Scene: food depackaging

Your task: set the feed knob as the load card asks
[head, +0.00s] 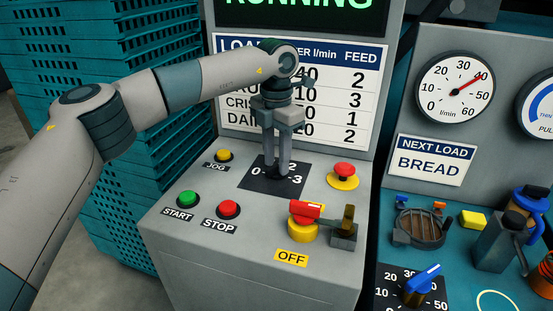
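The feed knob's dark dial plate (256,184) lies on the grey console top. The load card (320,131) stands behind, partly covered by my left arm. Its visible FEED figures read 2, 3, 1, 2 from top to bottom. A sign (431,167) reads NEXT LOAD BREAD. My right gripper is not in view.
The console has a yellow JOG button (223,156), green START (187,199), red STOP (228,209), a red mushroom button (344,170) and a red-handled part (305,211) above OFF. At right are a flow gauge (455,88) and a blue knob (421,281). Teal crates (150,215) stand left.

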